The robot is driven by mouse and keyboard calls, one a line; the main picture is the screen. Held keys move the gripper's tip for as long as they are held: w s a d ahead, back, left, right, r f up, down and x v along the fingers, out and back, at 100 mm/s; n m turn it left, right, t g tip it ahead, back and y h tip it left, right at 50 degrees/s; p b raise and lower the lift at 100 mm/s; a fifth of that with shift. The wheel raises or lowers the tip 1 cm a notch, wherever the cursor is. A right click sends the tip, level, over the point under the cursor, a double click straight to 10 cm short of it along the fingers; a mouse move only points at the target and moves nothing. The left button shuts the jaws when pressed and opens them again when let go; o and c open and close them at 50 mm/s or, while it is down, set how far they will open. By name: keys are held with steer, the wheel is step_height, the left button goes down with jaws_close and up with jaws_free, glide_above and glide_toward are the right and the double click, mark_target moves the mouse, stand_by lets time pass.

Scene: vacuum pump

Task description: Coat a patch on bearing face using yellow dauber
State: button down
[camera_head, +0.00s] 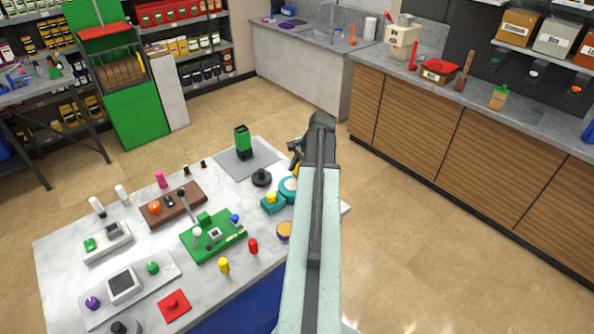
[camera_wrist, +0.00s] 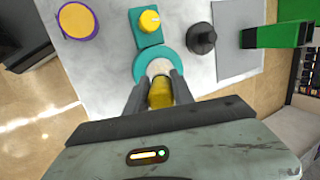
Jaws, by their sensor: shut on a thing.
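My gripper (camera_wrist: 160,90) is shut on the yellow dauber (camera_wrist: 160,94), one dark finger on each side. In the head view the yellow of the dauber (camera_head: 296,168) shows beside the end of my arm. The vacuum pump is a teal block (camera_wrist: 149,35) with a yellow knob, beside a teal ring (camera_wrist: 143,66) around a pale face. The ring also shows in the head view (camera_head: 283,192). In the wrist view the dauber overlaps the near side of the ring and pale face. I cannot tell whether it touches, or whether a coat is there.
A black round knob (camera_wrist: 201,38) and a green block (camera_wrist: 278,35) on a grey mat (camera_wrist: 236,40) stand to the right of the pump. A purple-rimmed yellow disc (camera_wrist: 77,20) lies left. Several fixtures and coloured pegs crowd the table's (camera_head: 60,250) left part.

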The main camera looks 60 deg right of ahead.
step_height(320, 180, up, 3)
steer(key=p, duration=0.3)
steer(key=shift+r, duration=0.2)
steer(key=shift+f, duration=0.1)
steer(key=shift+f, duration=0.1)
